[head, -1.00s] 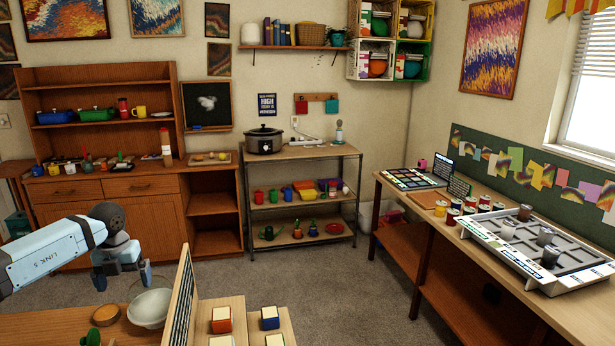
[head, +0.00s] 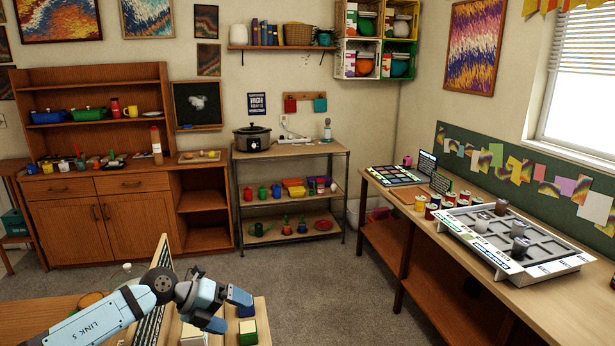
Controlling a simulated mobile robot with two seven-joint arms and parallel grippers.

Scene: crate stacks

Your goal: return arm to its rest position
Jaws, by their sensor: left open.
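My left arm (head: 95,325) is pale blue and reaches in from the lower left, across the near table. My left gripper (head: 229,311) is at its end, open with its two blue fingers apart and nothing visible between them. It hangs over or in front of small colored blocks; a green block (head: 247,332) with a pale top shows just right of the lower finger. My right arm and gripper are not in view.
An upright dark board (head: 163,252) stands on the near table, partly hidden by my arm. A long wooden bench (head: 520,280) with a grey tray (head: 500,240) runs along the right. A metal shelf (head: 290,152) and wooden hutch (head: 100,185) stand behind. Open carpet (head: 300,275) lies between.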

